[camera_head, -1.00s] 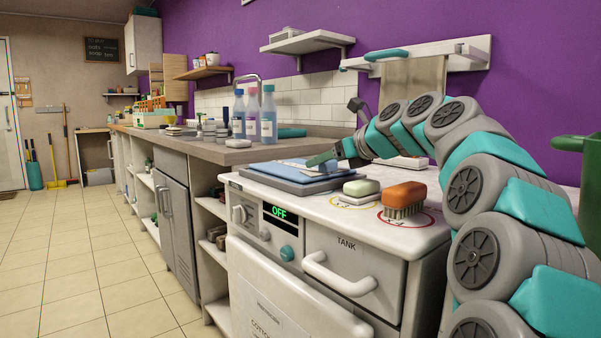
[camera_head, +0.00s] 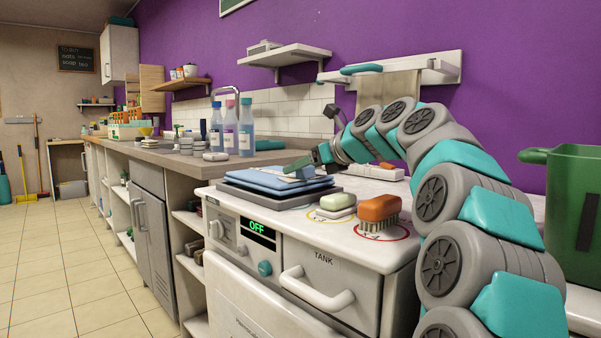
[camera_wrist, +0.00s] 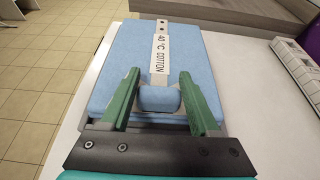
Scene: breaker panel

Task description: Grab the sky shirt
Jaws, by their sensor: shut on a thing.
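The sky shirt (camera_head: 272,179) is a folded light-blue bundle lying on a grey tray (camera_head: 268,197) on top of the white machine. It also shows in the wrist view (camera_wrist: 108,75), with a white tag (camera_wrist: 160,55) reading "40 °C COTTON" across its middle. My gripper (camera_head: 300,168) is at the right side of the shirt. In the wrist view my gripper (camera_wrist: 160,97) has its two green fingers on either side of a raised blue fold at the near edge of the shirt, shut on it.
Bottles (camera_head: 230,125) stand on the counter behind. A green bin (camera_head: 588,190) is at the far right. The floor at left is clear.

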